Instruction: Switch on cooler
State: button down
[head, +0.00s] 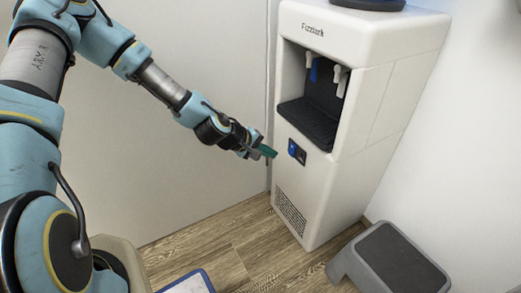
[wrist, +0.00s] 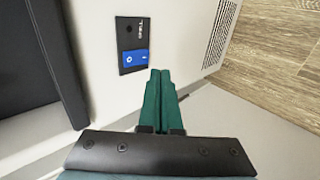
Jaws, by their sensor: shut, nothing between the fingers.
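The white cooler (head: 345,180) stands at the right of the head view. A dark switch panel with a blue rocker switch (head: 292,148) sits on its front, below the dispensing bay. In the wrist view the blue switch (wrist: 135,57) is just beyond and left of the fingertips. My gripper (head: 274,153) is shut and empty, with its green fingers pointing at the cooler's front near the panel. Its fingertips (wrist: 159,72) lie close to the panel's lower right corner in the wrist view. I cannot tell whether they touch the cooler.
The dispensing bay with its dark drip tray (head: 308,124) is above the switch. A grey step stool (head: 390,262) stands on the wooden floor at the cooler's right. A blue-edged white object (head: 190,283) is at the bottom. A wall runs behind the cooler.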

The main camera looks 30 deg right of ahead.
aim_at(291, 150)
jog(key=shift+s+d+f, duration=0.1)
jog(key=shift+d+f, duration=0.2)
jog(key=shift+d, duration=0.55)
jog(key=shift+d+f, duration=0.25)
jog(key=shift+d, duration=0.65)
jog(key=shift+s+d+f, duration=0.1)
jog(key=shift+d+f, duration=0.2)
jog(key=shift+d, duration=0.55)
jog(key=shift+d, duration=0.2)
jog(key=shift+r+p, duration=0.55)
jog(key=shift+r, duration=0.3)
jog(key=shift+f, duration=0.1)
